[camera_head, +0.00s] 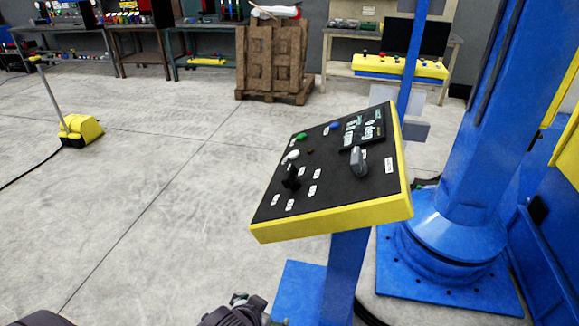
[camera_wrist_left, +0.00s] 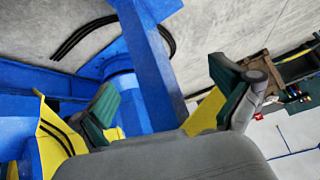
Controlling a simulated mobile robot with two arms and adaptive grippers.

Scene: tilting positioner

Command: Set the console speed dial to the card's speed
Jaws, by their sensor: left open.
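The console (camera_head: 330,215) has a sloped black panel with a yellow rim and stands on a blue post. On the panel are a black knob (camera_head: 291,178), a white knob (camera_head: 292,156) and a grey handle (camera_head: 359,162). Small white labels lie around them, too small to read, so I cannot tell which control is the speed dial. A dark plate with pale lettering (camera_head: 363,128), possibly the card, is at the upper right; its text is unreadable. My left gripper (camera_head: 250,308) is low in front of the console, cut by the bottom edge. In the left wrist view its fingers (camera_wrist_left: 168,82) are apart and empty.
A thick blue column (camera_head: 462,150) on a bolted base stands close to the console's right. Behind are a stack of wooden pallets (camera_head: 273,60), workbenches and another yellow console (camera_head: 400,67). A yellow floor device (camera_head: 80,130) is at the left.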

